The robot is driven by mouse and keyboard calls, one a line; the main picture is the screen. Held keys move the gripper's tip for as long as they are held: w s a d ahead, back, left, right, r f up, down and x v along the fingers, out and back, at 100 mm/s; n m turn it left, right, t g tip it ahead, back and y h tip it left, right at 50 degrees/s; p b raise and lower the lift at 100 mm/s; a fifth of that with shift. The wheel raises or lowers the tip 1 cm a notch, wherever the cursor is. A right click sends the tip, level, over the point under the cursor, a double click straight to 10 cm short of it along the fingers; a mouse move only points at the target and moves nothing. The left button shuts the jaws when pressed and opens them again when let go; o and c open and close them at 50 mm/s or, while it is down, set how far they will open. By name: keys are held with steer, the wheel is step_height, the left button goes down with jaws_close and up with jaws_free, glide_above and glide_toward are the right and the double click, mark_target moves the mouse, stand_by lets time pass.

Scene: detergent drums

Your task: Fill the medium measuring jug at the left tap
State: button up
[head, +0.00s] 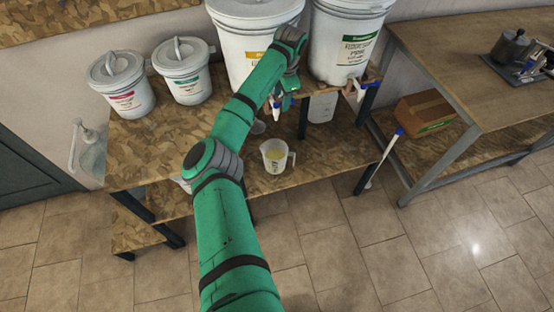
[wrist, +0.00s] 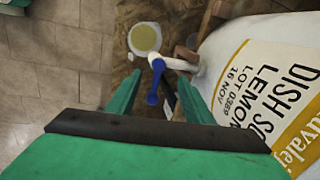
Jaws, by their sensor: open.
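The left drum (head: 245,50) is large and white with a yellow label, which reads dish soap lemon in the wrist view (wrist: 275,85). Its white tap (wrist: 178,64) has a blue lever (wrist: 152,88). A clear measuring jug (head: 276,156) with pale yellow liquid stands on the lower shelf below the tap area. The liquid shows from above in the wrist view (wrist: 145,38), close to the tap. My gripper (head: 282,98) is at the left tap. In the wrist view its open fingers (wrist: 158,94) stand either side of the lever, with no clear contact. I cannot tell whether liquid is flowing.
The right drum (head: 345,42) has a green label and its own tap (head: 360,88). Two smaller lidded tubs (head: 122,84) (head: 184,72) stand on the upper shelf at left. A bench (head: 470,65) with a cardboard box (head: 425,112) beneath is at right. The tiled floor in front is clear.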

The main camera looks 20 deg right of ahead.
steer(key=shift+s+d+r, duration=0.1)
steer(key=shift+d+r, duration=0.05)
steer(key=shift+r, duration=0.5)
steer(key=shift+s+d+r, duration=0.1)
steer(key=shift+r, duration=1.4)
step_height(320, 180, up, 11)
steer(key=s, duration=0.2)
steer(key=shift+s+d+f, duration=0.15)
steer(key=shift+d+f, duration=0.05)
steer(key=shift+d, duration=0.1)
